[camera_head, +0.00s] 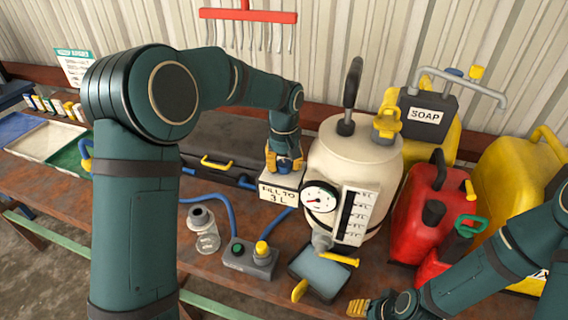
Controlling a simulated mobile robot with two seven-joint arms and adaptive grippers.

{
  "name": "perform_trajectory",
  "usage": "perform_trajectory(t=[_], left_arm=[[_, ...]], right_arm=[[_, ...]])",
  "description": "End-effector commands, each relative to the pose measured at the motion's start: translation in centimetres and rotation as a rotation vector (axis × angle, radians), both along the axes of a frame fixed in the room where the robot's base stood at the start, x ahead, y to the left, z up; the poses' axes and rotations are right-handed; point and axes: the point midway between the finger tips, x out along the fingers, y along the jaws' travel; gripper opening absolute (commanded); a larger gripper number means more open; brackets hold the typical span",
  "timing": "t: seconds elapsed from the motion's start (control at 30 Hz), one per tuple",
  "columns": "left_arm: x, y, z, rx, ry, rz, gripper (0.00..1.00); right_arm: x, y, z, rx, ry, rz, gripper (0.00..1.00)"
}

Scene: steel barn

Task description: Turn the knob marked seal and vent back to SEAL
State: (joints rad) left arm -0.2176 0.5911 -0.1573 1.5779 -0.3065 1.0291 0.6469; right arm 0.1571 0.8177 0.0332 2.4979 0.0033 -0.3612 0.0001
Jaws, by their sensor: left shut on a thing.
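My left gripper (285,165) points down just left of the cream tank (340,160), above a white block lettered FILL TO 3 L (281,193). Its yellow-tipped fingers are shut on a small blue thing, mostly hidden between them. I cannot make out any SEAL or VENT marking, so I cannot tell whether this is the knob. The tank carries a black lever, a round gauge (320,197) and a level scale (353,216). My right gripper (372,308) is at the bottom edge, partly cut off; its opening is unclear.
A grey box with green and yellow buttons (249,259), a clear bottle (203,230) and a grey-blue tray-like part (321,272) sit in front. Red cans (420,205) and a yellow SOAP can (436,130) crowd the right. A dark case (215,145) lies behind my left arm.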

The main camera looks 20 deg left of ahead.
Motion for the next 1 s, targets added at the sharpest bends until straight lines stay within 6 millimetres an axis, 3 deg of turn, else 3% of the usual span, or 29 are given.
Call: perform_trajectory(t=[0.23,0.27,0.33,0.8,1.0], left_arm=[[-0.12,-0.04,-0.15,0.000,0.005,0.001,0.02],[-0.12,-0.04,-0.15,0.000,0.005,0.000,0.47],[-0.11,-0.04,-0.14,0.000,0.005,0.000,0.72],[-0.03,-0.01,-0.03,0.000,0.001,-0.009,0.72],[-0.04,-0.01,-0.02,-0.002,0.001,-0.130,0.72]], right_arm=[[0.00,-0.01,-0.01,0.000,0.000,0.000,0.47],[0.00,-0.01,-0.01,0.000,0.000,0.000,0.47],[0.00,-0.01,-0.01,0.000,0.000,0.000,0.47],[0.01,-0.01,0.01,0.000,0.000,0.000,0.47],[0.00,-0.01,0.07,0.000,0.000,0.000,0.47]])
